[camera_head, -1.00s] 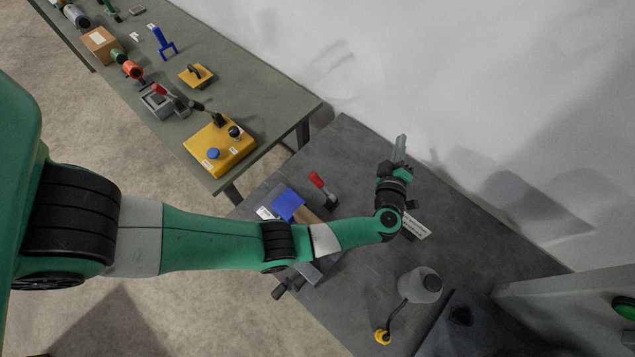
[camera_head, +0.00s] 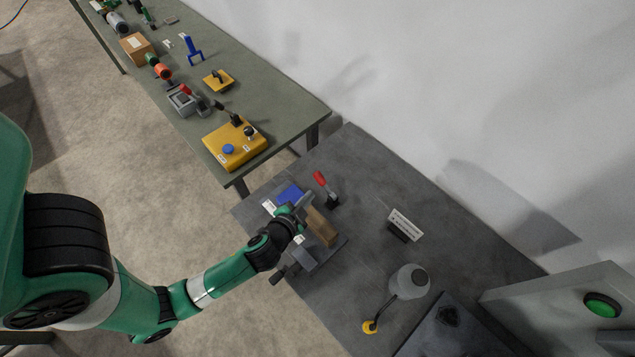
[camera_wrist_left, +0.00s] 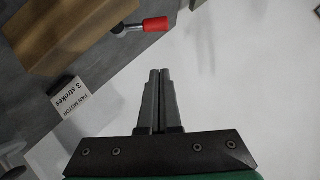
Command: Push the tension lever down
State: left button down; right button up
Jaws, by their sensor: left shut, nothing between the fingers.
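A lever with a red handle (camera_head: 320,178) and a dark base stands on the grey table, near its far left corner. I take it to be the tension lever. A red-tipped metal rod (camera_wrist_left: 155,25) shows at the top of the left wrist view. My left gripper (camera_head: 302,203) is shut and empty, over the blue and wooden fixture, a little below and left of the red lever in the head view. In the wrist view its two fingers (camera_wrist_left: 160,75) lie together, apart from the red tip. My right gripper is in neither view.
A blue plate (camera_head: 288,193) and a wooden block (camera_head: 322,230) sit under and beside my left gripper. A small sign (camera_head: 404,224), an oil can (camera_head: 410,282) and a green button (camera_head: 602,305) are to the right. A green bench (camera_head: 290,100) holds various tools.

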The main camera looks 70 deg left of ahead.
pick_arm(q)
jog(key=shift+w+a+f, duration=0.2)
jog(key=shift+w+f, duration=0.15)
jog(key=shift+w, duration=0.05)
jog(key=b, duration=0.1)
send_over(324, 185)
jog(key=s+d, duration=0.2)
jog(key=d, duration=0.1)
notch_tip(324, 185, down, 4)
jog(key=a+f, duration=0.1)
jog(key=a+f+b, duration=0.1)
jog(key=f, duration=0.1)
jog(key=shift+s+a+f, duration=0.1)
jog(key=shift+a+f, duration=0.05)
jog(key=shift+a, duration=0.1)
jog(key=shift+d, duration=0.1)
